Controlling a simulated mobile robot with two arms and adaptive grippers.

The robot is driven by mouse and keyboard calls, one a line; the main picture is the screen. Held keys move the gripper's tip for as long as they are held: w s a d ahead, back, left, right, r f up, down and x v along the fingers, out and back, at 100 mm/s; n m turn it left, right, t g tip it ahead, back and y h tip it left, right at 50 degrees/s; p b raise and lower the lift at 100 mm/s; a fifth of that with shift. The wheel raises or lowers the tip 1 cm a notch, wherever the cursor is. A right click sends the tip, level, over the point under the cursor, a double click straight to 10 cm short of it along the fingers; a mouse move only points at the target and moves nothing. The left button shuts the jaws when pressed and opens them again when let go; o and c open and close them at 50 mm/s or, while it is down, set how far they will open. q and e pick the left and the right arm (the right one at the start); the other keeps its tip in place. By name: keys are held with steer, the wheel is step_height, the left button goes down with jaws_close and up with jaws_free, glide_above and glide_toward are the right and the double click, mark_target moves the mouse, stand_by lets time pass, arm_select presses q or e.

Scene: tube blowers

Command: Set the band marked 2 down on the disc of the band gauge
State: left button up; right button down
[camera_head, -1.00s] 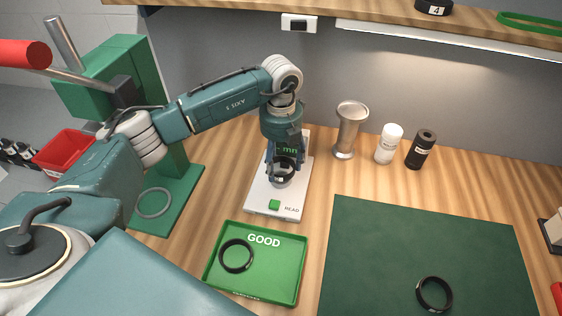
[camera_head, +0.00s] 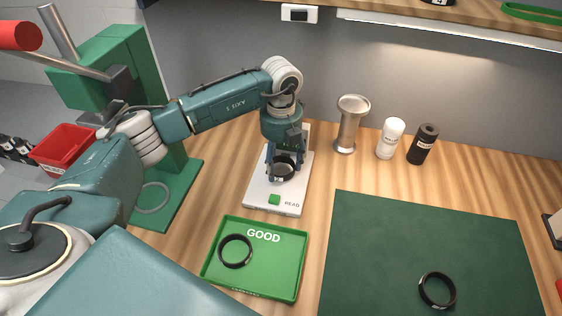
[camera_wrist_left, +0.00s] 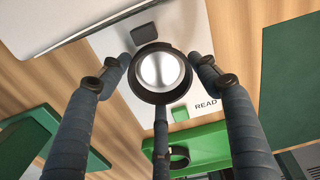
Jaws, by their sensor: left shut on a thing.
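My left gripper (camera_head: 284,158) is shut on a black band (camera_head: 284,167) over the white band gauge (camera_head: 262,190). In the left wrist view the band (camera_wrist_left: 137,78) rings the shiny metal disc (camera_wrist_left: 161,70) of the gauge, seen from above. I cannot tell whether it touches the disc. The gripper's fingers stand on either side of the band, with a third below it in the picture. The band's number is not readable. The gauge has a green button (camera_head: 274,199) and the word READ; its display is hidden behind the gripper. My right gripper is not in view.
A green GOOD tray (camera_head: 290,257) in front of the gauge holds another black band (camera_head: 236,251). A further band (camera_head: 437,290) lies on the dark green mat (camera_head: 430,235). A metal cup (camera_head: 350,124) and two bottles stand behind. A green press (camera_head: 172,195) stands at left.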

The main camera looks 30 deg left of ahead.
arm_select(q)
steer(key=shift+f+b, duration=0.45)
steer(key=shift+f, duration=0.25)
steer(key=o, duration=1.2)
step_height(320, 180, up, 12)
